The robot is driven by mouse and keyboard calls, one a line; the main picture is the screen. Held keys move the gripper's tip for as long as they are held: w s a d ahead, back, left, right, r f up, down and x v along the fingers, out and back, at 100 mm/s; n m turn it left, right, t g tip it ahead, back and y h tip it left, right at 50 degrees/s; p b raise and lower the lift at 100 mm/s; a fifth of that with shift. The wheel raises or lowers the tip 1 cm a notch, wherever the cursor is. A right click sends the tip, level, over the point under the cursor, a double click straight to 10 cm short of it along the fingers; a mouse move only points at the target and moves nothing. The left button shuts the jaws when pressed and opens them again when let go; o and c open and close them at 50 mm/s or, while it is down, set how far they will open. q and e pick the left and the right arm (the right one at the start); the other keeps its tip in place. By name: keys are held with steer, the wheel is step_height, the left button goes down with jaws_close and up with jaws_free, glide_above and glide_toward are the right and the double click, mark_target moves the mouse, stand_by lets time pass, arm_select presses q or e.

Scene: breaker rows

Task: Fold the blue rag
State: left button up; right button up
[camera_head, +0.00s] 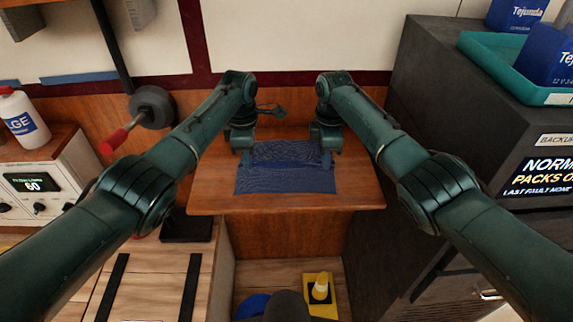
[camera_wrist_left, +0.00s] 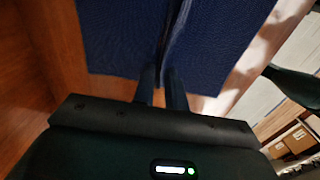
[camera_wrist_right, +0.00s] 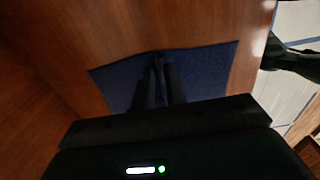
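The blue rag (camera_head: 286,182) lies on the small wooden table. Its near part is flat, and its far part (camera_head: 285,152) is raised or bent between my grippers. My left gripper (camera_head: 244,160) is at the rag's left side. In the left wrist view its fingers (camera_wrist_left: 162,85) are close together on a pinched ridge of the rag (camera_wrist_left: 115,40). My right gripper (camera_head: 328,160) is at the rag's right side. In the right wrist view its fingers (camera_wrist_right: 158,85) are close together on a ridge of the rag (camera_wrist_right: 205,70). The fingertips are partly hidden in the cloth.
The wooden table (camera_head: 215,200) has bare strips around the rag. A dark cabinet (camera_head: 440,90) with a teal tray (camera_head: 485,52) stands at right. A grey wheel with a red handle (camera_head: 115,140) is at left. A yellow object (camera_head: 320,290) is below the table.

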arm_select(q)
jaws_close()
arm_select(e)
jaws_close()
arm_select(q)
steer(key=shift+r, duration=0.1)
